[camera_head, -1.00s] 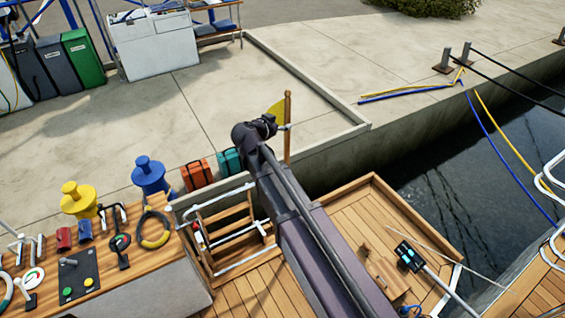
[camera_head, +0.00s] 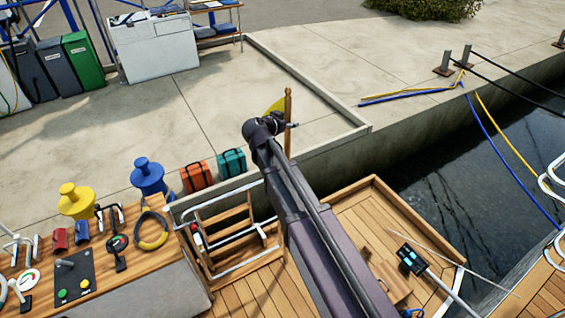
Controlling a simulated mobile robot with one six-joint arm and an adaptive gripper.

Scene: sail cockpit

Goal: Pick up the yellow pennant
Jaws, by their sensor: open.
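The yellow pennant (camera_head: 277,105) shows near the top of an upright wooden staff (camera_head: 288,130) at the edge of the quay. My arm reaches up from the lower right and covers the lower left part of the pennant. My gripper (camera_head: 292,125) is at the staff, just below the pennant's visible part. It is open, but its fingers are small and partly hidden by my wrist. I cannot tell whether it touches the staff or the pennant.
An orange case (camera_head: 196,176) and a teal case (camera_head: 231,162) stand left of my arm. Blue and yellow winches (camera_head: 148,176) and a control console (camera_head: 75,278) are at lower left. Water (camera_head: 450,165) lies right of the quay. The wooden deck (camera_head: 350,215) is partly clear.

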